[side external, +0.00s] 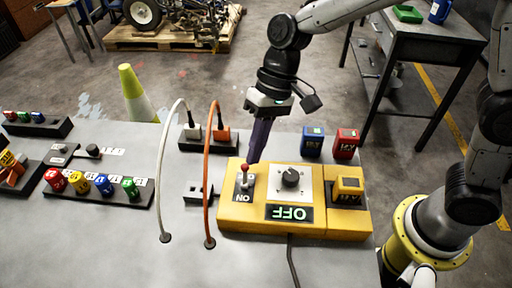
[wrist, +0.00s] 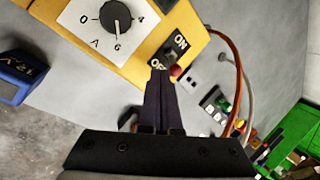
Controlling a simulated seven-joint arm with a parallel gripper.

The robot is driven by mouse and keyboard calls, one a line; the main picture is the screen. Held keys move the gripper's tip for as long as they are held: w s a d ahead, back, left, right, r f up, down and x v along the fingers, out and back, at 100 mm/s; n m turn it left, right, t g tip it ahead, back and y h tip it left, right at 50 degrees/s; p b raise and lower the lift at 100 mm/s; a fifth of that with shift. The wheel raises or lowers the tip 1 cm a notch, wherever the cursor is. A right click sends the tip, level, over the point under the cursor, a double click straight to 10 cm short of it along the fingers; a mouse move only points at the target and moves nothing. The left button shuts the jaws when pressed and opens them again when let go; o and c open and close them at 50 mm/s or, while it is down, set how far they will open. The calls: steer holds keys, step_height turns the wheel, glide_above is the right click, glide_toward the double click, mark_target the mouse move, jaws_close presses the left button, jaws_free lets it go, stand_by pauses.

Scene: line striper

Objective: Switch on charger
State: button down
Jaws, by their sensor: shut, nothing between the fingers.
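The yellow charger (side external: 240,214) stands at the right part of the table. It has a dial (side external: 290,178), a display reading OFF (side external: 290,213), and a red-tipped toggle switch (side external: 245,170) by an ON label. In the wrist view the red switch tip (wrist: 176,71) is right beside my fingertips, with ON and OFF labels (wrist: 170,50) around it. My gripper (side external: 254,160) is shut and empty, pointing down at the switch from behind. It also shows in the wrist view (wrist: 160,76). I cannot tell whether the fingers touch the switch.
A white cable (side external: 161,170) and an orange cable (side external: 207,170) arch up left of the charger. Blue (side external: 312,142) and red (side external: 346,143) battery blocks stand behind it. Coloured knobs (side external: 103,184) sit in a black rack at left. The front of the table is clear.

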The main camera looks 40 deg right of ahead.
mark_target(248, 167)
steer(key=shift+s+a+r+t+h, duration=0.1)
steer(key=shift+s+a+t+h, duration=0.1)
steer(key=shift+t+h, duration=0.1)
steer(key=shift+s+a+r+n+t+h, duration=0.3)
steer(key=shift+s+a+r+t+h, duration=0.15)
steer(key=shift+s+a+t+h, duration=0.4)
steer(key=shift+s+a+r+t+h, duration=0.1)
steer(key=shift+s+a+t+h, duration=0.15)
steer(key=shift+t+h, duration=0.4)
steer(key=shift+s+a+r+t+h, duration=0.1)
steer(key=shift+s+a+t+h, duration=0.15)
steer(key=shift+t+h, duration=0.35)
steer(key=shift+w+d, duration=0.1)
steer(key=shift+w, duration=0.05)
steer(key=shift+r, duration=0.75)
